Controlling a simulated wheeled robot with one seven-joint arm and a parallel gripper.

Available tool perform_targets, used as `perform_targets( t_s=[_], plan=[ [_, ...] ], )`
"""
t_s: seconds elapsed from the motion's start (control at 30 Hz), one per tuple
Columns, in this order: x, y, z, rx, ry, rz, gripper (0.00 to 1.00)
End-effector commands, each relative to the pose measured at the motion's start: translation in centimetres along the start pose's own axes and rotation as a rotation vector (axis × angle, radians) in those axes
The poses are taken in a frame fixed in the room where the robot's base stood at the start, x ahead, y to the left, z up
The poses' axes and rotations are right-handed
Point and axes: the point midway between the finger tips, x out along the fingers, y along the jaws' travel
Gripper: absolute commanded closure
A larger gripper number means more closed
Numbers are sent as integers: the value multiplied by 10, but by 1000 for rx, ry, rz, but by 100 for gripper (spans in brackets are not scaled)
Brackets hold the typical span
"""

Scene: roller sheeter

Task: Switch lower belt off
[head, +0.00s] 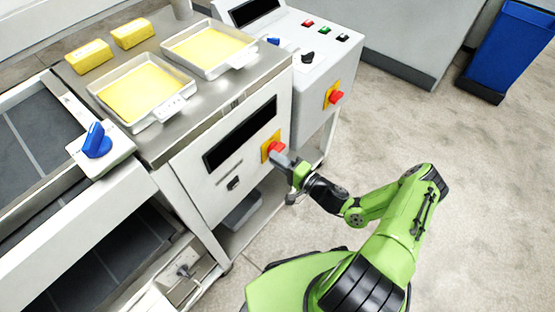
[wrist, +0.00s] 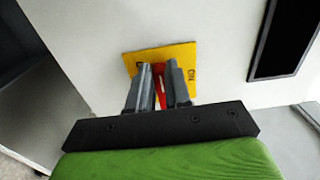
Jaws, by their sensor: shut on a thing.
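My gripper (head: 283,160) is at the front panel of the middle machine. Its two grey fingers (wrist: 158,80) are closed around a red knob (head: 277,147) on a yellow plate (head: 266,150). In the wrist view a strip of the red knob (wrist: 160,88) shows between the fingers, and the yellow plate (wrist: 182,53) lies behind them with partly hidden lettering. The fingers hide the rest of the knob, so I cannot tell its setting. No label that I can read marks the lower belt.
A blue rotary knob (head: 97,140) sits on the left machine. A second red knob (head: 336,97) on yellow is on the right cabinet. Two trays with yellow slabs (head: 143,92) and two yellow blocks stand on top. The floor (head: 480,200) at right is clear.

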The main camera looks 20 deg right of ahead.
Motion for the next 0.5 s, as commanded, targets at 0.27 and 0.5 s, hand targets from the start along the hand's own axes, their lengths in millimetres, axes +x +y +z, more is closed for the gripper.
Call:
perform_targets(
  t_s=[0.27,0.5],
  plan=[
    [0,1,0,-1,-1,3,56],
    [-6,0,-1,0,2,3,56]
  ],
)
